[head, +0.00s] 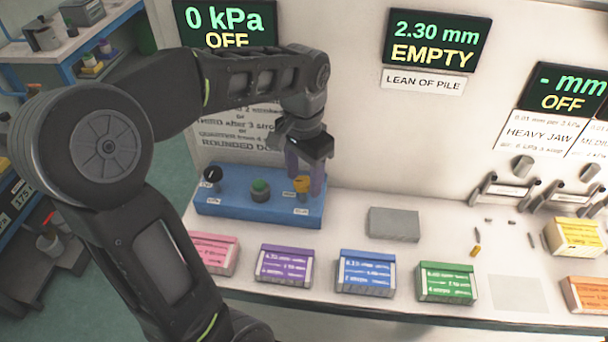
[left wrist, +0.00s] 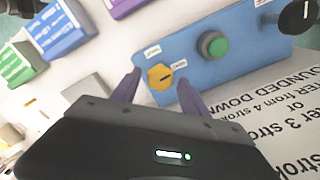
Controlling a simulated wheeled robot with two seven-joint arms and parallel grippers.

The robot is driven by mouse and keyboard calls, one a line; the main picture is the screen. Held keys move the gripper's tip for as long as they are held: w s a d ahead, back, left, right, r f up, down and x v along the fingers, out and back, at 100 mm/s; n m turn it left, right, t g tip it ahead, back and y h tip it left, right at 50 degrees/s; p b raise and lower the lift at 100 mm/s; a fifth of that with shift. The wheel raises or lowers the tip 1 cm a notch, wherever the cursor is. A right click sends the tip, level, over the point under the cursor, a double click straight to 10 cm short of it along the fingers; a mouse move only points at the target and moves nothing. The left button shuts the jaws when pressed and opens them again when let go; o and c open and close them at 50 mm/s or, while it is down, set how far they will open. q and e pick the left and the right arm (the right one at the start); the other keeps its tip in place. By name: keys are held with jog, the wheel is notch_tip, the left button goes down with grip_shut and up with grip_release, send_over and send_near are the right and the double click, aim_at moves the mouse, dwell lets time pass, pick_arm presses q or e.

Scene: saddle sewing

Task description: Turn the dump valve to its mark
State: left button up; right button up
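The dump valve appears to be the yellow knob (head: 302,184) at the right end of the blue control box (head: 235,208). In the left wrist view the yellow knob (left wrist: 160,78) is six-sided with a dark line across it, and small white labels (left wrist: 179,64) lie beside it. My left gripper (head: 305,172) is above this end of the box. Its two purple fingers (left wrist: 158,92) are apart, one to each side of the knob as seen from the wrist. Whether they touch it cannot be told. My right gripper is not in view.
A green button (head: 260,190) and a black knob (head: 212,174) share the box. Coloured cartons, including purple (head: 285,265) and blue (head: 365,272), line the table's front. A grey block (head: 393,224) lies right of the box. The left display (head: 226,24) reads 0 kPa OFF.

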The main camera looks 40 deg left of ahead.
aim_at(303, 181)
pick_arm(q)
jog(key=shift+o, duration=0.6)
notch_tip(303, 181, up, 8)
jog(key=shift+f, duration=0.1)
jog(key=shift+s+f, duration=0.1)
dwell(0.5)
